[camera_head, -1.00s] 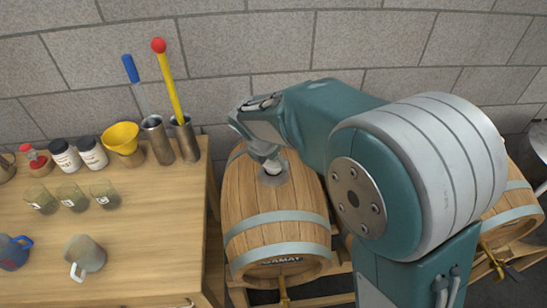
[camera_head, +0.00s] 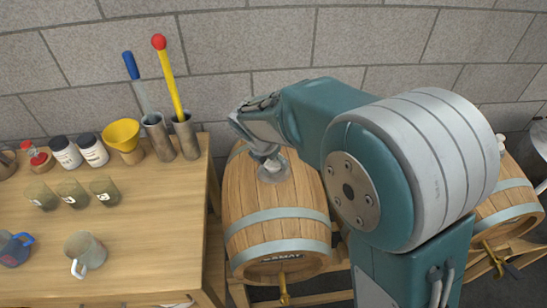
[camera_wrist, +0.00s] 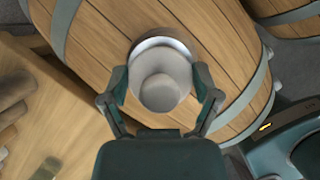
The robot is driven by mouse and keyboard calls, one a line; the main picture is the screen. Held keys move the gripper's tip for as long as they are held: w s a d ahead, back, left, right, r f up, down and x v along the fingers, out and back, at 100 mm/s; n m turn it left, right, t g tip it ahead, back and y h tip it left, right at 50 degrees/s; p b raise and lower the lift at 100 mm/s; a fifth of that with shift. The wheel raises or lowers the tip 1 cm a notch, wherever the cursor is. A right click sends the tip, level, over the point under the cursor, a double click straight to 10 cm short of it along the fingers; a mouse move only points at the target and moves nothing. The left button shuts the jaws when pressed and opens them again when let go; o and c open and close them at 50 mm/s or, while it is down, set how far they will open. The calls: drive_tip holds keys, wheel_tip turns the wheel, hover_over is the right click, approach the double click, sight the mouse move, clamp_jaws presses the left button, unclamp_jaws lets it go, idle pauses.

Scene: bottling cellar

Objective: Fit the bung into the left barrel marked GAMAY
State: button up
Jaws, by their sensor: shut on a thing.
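The left barrel (camera_head: 262,203) is wooden with grey hoops and lies on its side; its front label (camera_head: 282,258) reads roughly GAMAY. My gripper (camera_head: 268,160) is over the barrel's top, at a round grey collar (camera_head: 273,174). In the wrist view, my gripper (camera_wrist: 160,92) is shut on the pale grey bung (camera_wrist: 163,88), one finger on each side. The bung overlaps the pale ring on the barrel (camera_wrist: 95,45) and hides the hole. I cannot tell how deep it sits.
A wooden table (camera_head: 150,235) on the left holds a yellow funnel (camera_head: 122,135), jars, small glasses, mugs and metal cylinders with tall rods. A second barrel (camera_head: 505,210) lies at the right, partly behind my arm. A block wall stands close behind.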

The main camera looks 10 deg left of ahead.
drive_tip(key=shift+f, duration=0.55)
idle(0.4)
drive_tip(key=o, duration=0.9)
drive_tip(key=shift+o, duration=0.2)
drive_tip(key=shift+r, duration=4.05)
drive_tip(key=shift+d, duration=0.1)
